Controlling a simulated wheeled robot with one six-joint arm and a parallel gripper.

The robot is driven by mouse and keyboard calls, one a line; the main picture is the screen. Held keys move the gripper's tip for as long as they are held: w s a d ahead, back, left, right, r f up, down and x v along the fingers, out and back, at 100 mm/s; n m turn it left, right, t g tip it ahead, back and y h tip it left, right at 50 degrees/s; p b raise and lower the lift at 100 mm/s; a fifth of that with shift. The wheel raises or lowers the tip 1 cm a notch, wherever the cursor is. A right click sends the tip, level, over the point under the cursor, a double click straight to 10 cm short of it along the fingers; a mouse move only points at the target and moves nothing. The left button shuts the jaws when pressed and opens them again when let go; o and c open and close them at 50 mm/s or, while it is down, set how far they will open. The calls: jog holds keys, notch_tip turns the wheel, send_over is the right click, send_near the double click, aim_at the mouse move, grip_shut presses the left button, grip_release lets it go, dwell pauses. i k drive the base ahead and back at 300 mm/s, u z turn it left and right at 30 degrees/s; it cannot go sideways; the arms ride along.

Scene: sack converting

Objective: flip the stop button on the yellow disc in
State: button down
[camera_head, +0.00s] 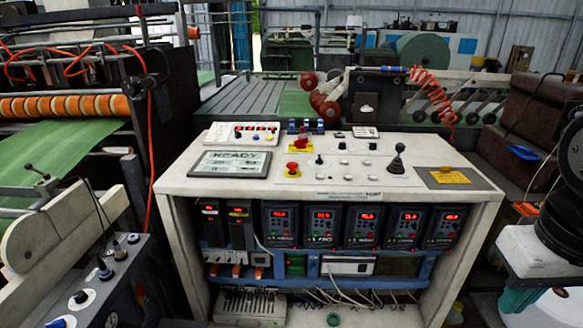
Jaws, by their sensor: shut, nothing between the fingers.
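The stop button (292,166) is a small red mushroom head on a yellow disc (293,174). It sits on the pale top of the control console (225,185), left of the middle and just right of the READY display. It is too small to tell whether it is pressed in or out. A second red part (299,143) with some yellow under it sits a little behind it. My gripper is not in view.
The READY display (231,164) lies left of the button. A black lever (397,160) stands at right, and a small black toggle (319,159) stands closer. Red-brown rollers (323,105) and a red coiled hose (432,95) are behind the console. The console's front top is bare.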

aim_at(292, 166)
jog(key=u, duration=0.35)
jog(key=i, duration=1.2)
jog(key=z, duration=0.3)
